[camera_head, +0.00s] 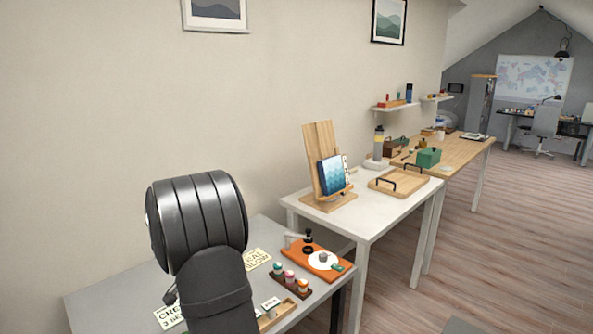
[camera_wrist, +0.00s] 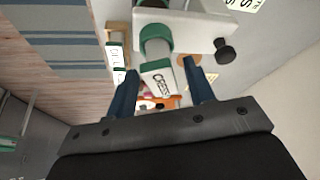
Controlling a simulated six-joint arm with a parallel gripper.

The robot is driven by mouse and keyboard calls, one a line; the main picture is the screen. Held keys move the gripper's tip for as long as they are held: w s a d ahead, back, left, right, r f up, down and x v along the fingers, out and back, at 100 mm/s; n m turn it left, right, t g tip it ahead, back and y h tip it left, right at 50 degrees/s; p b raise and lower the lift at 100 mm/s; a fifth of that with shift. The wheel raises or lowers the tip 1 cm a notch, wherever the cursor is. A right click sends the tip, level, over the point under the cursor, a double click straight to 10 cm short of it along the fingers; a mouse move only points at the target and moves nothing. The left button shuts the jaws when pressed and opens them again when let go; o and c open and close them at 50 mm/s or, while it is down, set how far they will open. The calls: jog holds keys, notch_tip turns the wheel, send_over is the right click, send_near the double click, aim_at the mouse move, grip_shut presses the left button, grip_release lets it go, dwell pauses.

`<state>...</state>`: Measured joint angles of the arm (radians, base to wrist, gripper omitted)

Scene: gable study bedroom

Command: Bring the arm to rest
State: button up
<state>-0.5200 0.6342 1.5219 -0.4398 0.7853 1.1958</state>
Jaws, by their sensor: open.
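My gripper (camera_wrist: 161,68) shows in the wrist view as two blue fingers, spread apart. A white label reading CRESS (camera_wrist: 160,84) and a pale cylinder with a green band (camera_wrist: 156,40) appear between and beyond the fingertips. I cannot tell how far they are from the fingers, and no contact is clear. In the head view my dark arm stands over the near grey table (camera_head: 262,226), and my gripper is hidden there.
An orange board (camera_head: 300,262) with a white disc (camera_head: 323,260) and a dark rack of capped bottles (camera_head: 290,284) are right of my arm. A wooden tray (camera_head: 278,318) is close in front. A white table (camera_head: 365,212) holds an easel (camera_head: 322,165). Open floor (camera_head: 480,250) lies right.

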jog(key=shift+x, duration=1.05)
notch_tip(320, 180, up, 5)
jog(key=shift+d+f, duration=0.1)
jog(key=shift+d, duration=0.05)
jog(key=s+d+r, duration=0.2)
jog(key=d+r, duration=0.5)
jog(key=d, duration=0.5)
jog(key=w+d+f+m+h, duration=0.1)
jog(key=w+d+f, duration=0.25)
jog(key=d, duration=0.25)
jog(key=w+d+f+m, duration=0.2)
jog(key=d+f, duration=0.2)
jog(key=d, duration=0.2)
jog(key=w+d+f+m+h, duration=0.1)
jog(key=w+d+f, duration=0.1)
jog(key=d+f, duration=0.35)
jog(key=shift+g, duration=0.4)
jog(key=shift+w+a+f, duration=1)
jog(key=shift+a+f, duration=0.1)
jog(key=shift+a, duration=0.4)
jog(key=shift+w+a+f, duration=1.05)
jog(key=shift+a+f, duration=0.05)
jog(key=shift+a, duration=0.4)
jog(key=shift+w+a+f, duration=1)
jog(key=shift+a+f, duration=0.05)
jog(key=shift+a, duration=0.45)
